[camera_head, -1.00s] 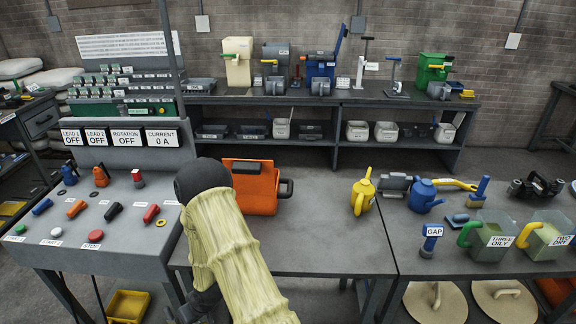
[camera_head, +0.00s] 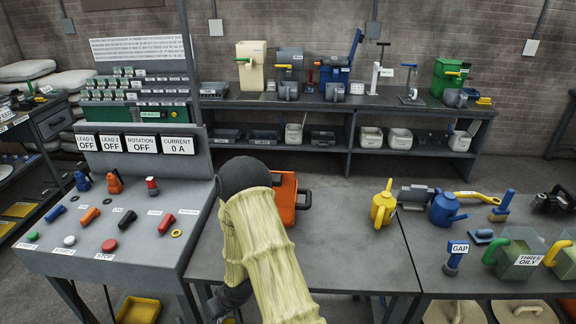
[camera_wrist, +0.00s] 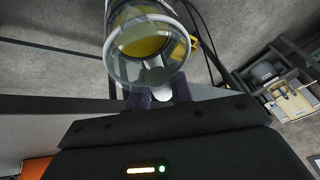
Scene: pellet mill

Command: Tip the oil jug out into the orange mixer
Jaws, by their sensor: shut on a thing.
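The orange mixer (camera_head: 286,190) is a box with a dark side handle, standing on the middle bench in the head view. My arm covers its left and front part. In the wrist view, a clear round jug (camera_wrist: 120,62) with yellow oil (camera_wrist: 146,45) inside is in front of my gripper (camera_wrist: 157,94). The dark fingers are shut on the jug at its pale handle. How far the jug is tilted is hard to tell. My gripper and the jug are not visible in the head view, where my cream-sleeved arm blocks the sight.
A control console (camera_head: 120,225) with several knobs and buttons stands to the left. A yellow can (camera_head: 383,208) and a blue can (camera_head: 445,210) stand right of the mixer. Clear green-handled jug (camera_head: 517,257) is farther right. The bench front between mixer and cans is bare.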

